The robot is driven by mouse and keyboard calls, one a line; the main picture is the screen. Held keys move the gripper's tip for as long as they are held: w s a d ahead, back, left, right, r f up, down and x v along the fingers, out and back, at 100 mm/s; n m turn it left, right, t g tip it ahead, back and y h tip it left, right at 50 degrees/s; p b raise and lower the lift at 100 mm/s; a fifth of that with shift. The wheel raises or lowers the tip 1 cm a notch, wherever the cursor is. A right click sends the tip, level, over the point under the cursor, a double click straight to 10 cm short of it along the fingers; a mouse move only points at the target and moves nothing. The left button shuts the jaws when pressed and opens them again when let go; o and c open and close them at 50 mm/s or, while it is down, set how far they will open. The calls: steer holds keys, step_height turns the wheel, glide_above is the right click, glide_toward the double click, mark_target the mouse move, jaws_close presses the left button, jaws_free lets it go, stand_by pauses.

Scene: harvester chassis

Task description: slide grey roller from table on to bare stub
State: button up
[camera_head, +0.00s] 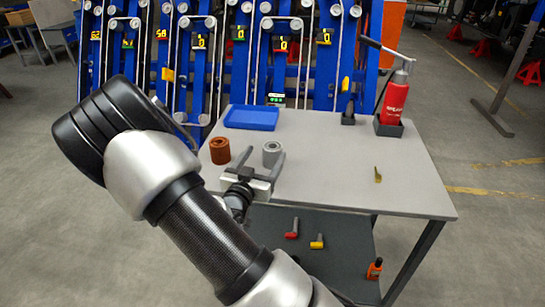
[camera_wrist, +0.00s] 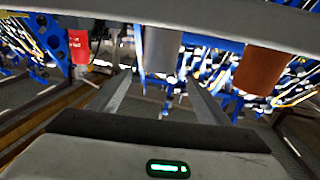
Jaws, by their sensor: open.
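The grey roller (camera_head: 272,150) stands upright on the grey table (camera_head: 330,165), right of a brown roller (camera_head: 219,151). My gripper (camera_head: 264,161) is open and empty, its two fingers pointing toward the grey roller. In the wrist view, the grey roller (camera_wrist: 162,50) appears between and beyond the fingertips (camera_wrist: 158,80), with the brown roller (camera_wrist: 262,68) to the right. Contact with the roller cannot be made out. Blue chassis frames (camera_head: 210,60) with pale rollers and belts stand behind the table. I cannot tell which stub is bare.
A blue tray (camera_head: 252,118) lies at the table's back left. A red bottle (camera_head: 394,100) in a dark holder stands at the back right. A small brass-coloured part (camera_head: 378,174) stands on the right. A lower shelf (camera_head: 330,262) holds red and yellow pieces. The table's front right is clear.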

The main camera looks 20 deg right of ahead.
mark_target(269, 153)
steer(key=w+d, duration=0.1)
steer(key=w+d+f+b, duration=0.1)
steer(key=d, duration=0.1)
steer(key=shift+w, duration=0.25)
steer(key=shift+w+d+r, duration=0.1)
steer(key=shift+w+d, duration=0.2)
steer(key=shift+r, duration=0.1)
steer(key=c, duration=1.6)
